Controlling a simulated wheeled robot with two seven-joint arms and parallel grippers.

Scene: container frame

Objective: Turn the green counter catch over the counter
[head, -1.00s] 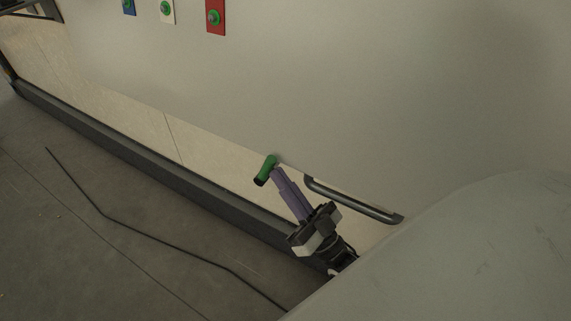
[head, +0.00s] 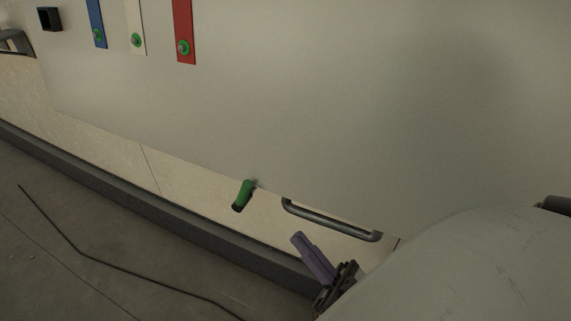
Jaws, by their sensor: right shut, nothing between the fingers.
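The green counter catch (head: 244,195) is a short green handle with a dark end, at the lower edge of the pale counter panel (head: 270,110). It points down and slightly left. My right gripper (head: 298,238) has purple fingers that are shut with nothing between them. It is below and to the right of the catch, clearly apart from it in the picture. My left gripper is not in view.
A dark bar handle (head: 330,222) is fixed right of the catch, close above my right gripper. Blue (head: 97,22), white (head: 136,25) and red (head: 184,30) strips with green knobs hang on the panel. A dark kerb (head: 150,205) runs along the floor.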

